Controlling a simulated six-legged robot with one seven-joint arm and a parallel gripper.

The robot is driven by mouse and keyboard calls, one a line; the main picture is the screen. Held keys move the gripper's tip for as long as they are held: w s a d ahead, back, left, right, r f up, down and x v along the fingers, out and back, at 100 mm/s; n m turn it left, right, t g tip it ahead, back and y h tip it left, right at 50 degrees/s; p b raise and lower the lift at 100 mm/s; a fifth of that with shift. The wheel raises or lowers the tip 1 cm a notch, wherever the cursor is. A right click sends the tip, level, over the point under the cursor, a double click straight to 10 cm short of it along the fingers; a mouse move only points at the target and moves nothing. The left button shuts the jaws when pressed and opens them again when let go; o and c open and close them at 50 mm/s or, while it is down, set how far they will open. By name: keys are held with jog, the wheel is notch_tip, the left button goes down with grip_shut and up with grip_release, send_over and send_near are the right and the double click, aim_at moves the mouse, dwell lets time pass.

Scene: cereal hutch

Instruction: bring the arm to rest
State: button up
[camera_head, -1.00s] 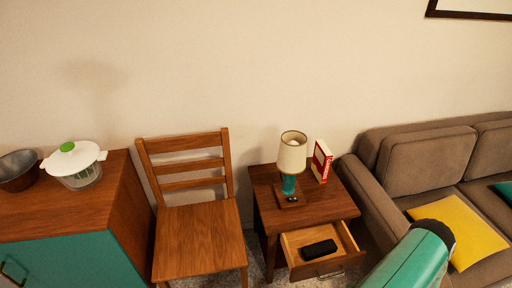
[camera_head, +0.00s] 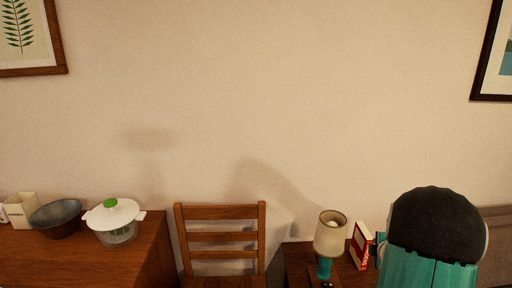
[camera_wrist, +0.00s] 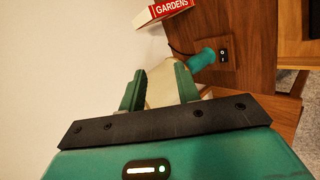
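My arm (camera_head: 430,240) rises at the lower right of the head view, with its dark rounded joint in front of the wall. My gripper (camera_wrist: 160,90) shows in the wrist view with its two green fingers apart and nothing held between them. The pale lampshade (camera_wrist: 160,70) shows beyond the fingers; I cannot tell the exact distance. In the head view the gripper is mostly hidden behind the arm.
A lamp (camera_head: 331,235) and a red book (camera_head: 361,246) stand on the wooden side table (camera_head: 298,255). A chair (camera_head: 220,212) stands left of it. A cabinet (camera_head: 150,245) holds a lidded bowl (camera_head: 114,218) and a dark bowl (camera_head: 57,218).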

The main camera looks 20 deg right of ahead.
jog(key=s+a+r+m+g, duration=0.1)
jog(key=a+r+m, duration=0.3)
jog(key=a+r, duration=0.5)
jog(key=a+r+m, duration=0.3)
jog(key=a+r, duration=0.4)
jog(key=a, duration=0.5)
jog(key=s+a+r+m+g+y, duration=0.1)
jog(key=s+a+m+y, duration=0.1)
jog(key=s+a, duration=0.6)
jog(key=s+a+r+m+g+y, duration=0.1)
jog(key=s+a+m+y, duration=0.2)
jog(key=s+a, duration=0.6)
jog(key=a, duration=0.6)
jog(key=shift+a+r, duration=0.2)
jog(key=shift+a, duration=0.15)
jog(key=shift+d, duration=0.2)
